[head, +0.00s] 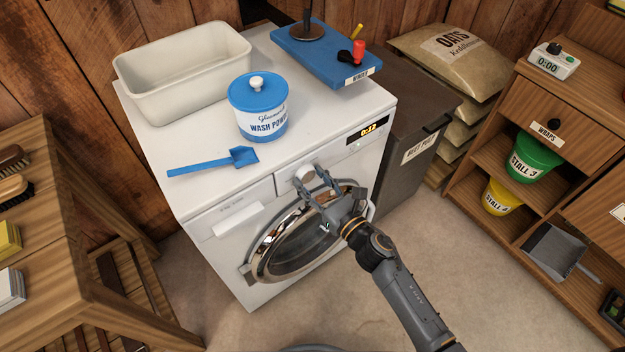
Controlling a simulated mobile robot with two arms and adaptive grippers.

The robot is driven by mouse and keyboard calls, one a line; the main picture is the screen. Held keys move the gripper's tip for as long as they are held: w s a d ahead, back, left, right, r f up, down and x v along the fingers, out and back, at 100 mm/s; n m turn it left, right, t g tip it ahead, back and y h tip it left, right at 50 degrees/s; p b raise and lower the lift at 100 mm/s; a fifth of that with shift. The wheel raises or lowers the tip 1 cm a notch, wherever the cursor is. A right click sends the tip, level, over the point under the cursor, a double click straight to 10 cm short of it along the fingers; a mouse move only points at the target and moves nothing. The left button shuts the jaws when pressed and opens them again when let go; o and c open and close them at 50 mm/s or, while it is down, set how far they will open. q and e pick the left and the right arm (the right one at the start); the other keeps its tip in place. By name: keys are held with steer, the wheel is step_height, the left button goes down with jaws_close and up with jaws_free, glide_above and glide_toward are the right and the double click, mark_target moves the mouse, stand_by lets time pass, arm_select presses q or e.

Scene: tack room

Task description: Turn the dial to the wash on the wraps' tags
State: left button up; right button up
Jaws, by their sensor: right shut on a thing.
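The white washing machine (225,263) stands in the middle, its round chrome-rimmed door (300,250) closed. Its white dial (305,174) is on the front panel, above the door. My right gripper (311,182) reaches up from the lower right and is shut on the dial, with a finger on either side. The dial's marks are too small to read. A lit display (369,130) right of the dial appears to read 0:12. No wraps or tags can be made out; a drawer (528,115) on the right is labelled WRAPS. My left gripper is not in view.
On the washer top are a white basin (185,85), a wash powder tub (258,115), a blue scoop (215,162) and a blue board (320,62) with small items. A dark bin (405,140) stands close on the right. The floor in front is clear.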

steer(key=shift+m, duration=0.3)
